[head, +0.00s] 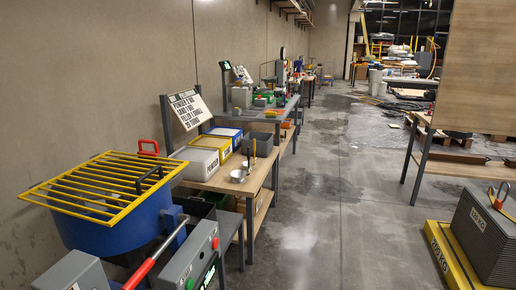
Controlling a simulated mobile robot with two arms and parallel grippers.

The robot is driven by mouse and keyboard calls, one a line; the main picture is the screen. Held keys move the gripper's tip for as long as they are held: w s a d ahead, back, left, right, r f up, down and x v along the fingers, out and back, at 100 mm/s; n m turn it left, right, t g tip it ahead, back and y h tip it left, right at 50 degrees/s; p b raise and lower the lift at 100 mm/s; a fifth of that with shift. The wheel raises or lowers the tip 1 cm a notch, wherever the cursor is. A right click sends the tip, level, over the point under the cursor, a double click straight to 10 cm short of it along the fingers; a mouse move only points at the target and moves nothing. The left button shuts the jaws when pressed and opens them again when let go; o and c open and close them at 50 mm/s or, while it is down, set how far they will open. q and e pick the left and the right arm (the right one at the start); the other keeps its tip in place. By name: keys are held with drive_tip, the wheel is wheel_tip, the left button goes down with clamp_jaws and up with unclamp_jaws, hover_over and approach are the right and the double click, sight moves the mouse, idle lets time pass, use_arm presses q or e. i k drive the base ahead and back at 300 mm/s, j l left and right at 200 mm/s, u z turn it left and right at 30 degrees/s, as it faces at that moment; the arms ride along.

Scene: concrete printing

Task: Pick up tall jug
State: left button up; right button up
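I cannot make out a tall jug for certain anywhere in the head view. On the near wooden bench (212,186) stand lidded bins, a grey open box (262,144) and a small silver bowl (238,176). Further back, pale upright cylinders (375,80) stand on the floor, too small to identify. Neither of my grippers is in view.
A blue mixer drum (105,237) with a yellow grid (100,180) fills the near left. A grey weight block (485,232) on a yellow platform (447,256) stands at the right. A wooden panel (487,65) blocks the upper right. The concrete aisle (315,215) between is clear.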

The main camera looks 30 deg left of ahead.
sight(281, 96)
drive_tip(key=i+u, duration=0.25)
drive_tip(key=i+l+u, duration=0.1)
drive_tip(key=i+u, duration=0.2)
drive_tip(key=i, duration=1.75)
drive_tip(key=i+z, duration=0.1)
drive_tip(key=i, duration=4.35)
drive_tip(key=i+j+u, duration=0.15)
drive_tip(key=i, duration=2.1)
drive_tip(key=i+u, duration=0.2)
drive_tip(key=i, duration=0.3)
drive_tip(key=i+l+u, duration=0.15)
drive_tip(key=i, duration=0.3)
drive_tip(key=i+u, duration=0.2)
drive_tip(key=i, duration=0.3)
drive_tip(key=i+l+u, duration=0.2)
drive_tip(key=i, duration=0.25)
drive_tip(key=i+u, duration=0.1)
drive_tip(key=u, duration=2.25)
